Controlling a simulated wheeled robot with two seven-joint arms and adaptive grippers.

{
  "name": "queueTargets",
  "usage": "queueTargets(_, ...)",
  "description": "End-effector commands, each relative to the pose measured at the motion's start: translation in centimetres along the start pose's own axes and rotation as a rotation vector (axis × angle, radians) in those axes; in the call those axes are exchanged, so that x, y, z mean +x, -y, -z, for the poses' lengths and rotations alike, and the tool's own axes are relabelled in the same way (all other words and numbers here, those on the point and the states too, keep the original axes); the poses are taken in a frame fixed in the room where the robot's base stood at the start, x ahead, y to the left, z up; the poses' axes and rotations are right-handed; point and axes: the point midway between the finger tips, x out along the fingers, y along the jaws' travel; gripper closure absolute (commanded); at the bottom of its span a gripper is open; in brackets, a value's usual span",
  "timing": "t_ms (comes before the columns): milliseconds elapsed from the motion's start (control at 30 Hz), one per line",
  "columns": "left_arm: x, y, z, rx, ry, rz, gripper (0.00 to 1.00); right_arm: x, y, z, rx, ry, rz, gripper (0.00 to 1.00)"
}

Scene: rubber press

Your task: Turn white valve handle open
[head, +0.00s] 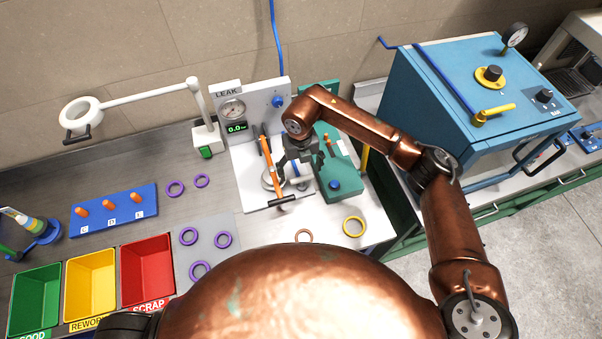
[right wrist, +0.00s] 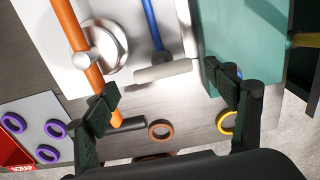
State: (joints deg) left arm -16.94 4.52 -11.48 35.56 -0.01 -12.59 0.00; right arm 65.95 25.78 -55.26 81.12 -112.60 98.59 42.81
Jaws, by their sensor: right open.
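The white valve handle (right wrist: 162,73) is a short pale bar across the end of a blue rod (right wrist: 151,25) in the right wrist view. It lies ahead of my right gripper (right wrist: 172,92), between the lines of its two spread dark fingers and apart from them. In the head view the right gripper (head: 301,158) hangs open over the leak tester (head: 246,160) and partly hides the blue rod and white handle. Nothing is held in it. My left gripper does not show.
An orange lever (head: 267,155) with a dark crossbar stands close left of the gripper. A teal block (head: 345,180) is close on the right. Purple rings (head: 188,236) and a yellow ring (head: 354,227) lie on the bench. A blue press (head: 455,85) stands farther right.

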Motion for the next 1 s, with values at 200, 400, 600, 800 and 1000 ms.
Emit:
queueTargets(200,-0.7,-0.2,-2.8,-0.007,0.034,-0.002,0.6,3.3,0.3,0.1,0.007,-0.002,-0.001,0.22)
queueTargets(400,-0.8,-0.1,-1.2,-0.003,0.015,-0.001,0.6,4.8,0.1,0.0,0.003,0.001,-0.002,0.22)
queueTargets(600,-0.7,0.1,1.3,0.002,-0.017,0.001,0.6,5.0,0.1,0.0,0.002,0.001,-0.001,0.22)
queueTargets(800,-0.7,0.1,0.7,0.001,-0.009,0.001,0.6,5.0,0.0,0.0,0.001,0.001,-0.001,0.3)
queueTargets(1000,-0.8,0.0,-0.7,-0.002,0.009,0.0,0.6,5.0,0.0,0.0,0.001,0.001,-0.001,0.44)
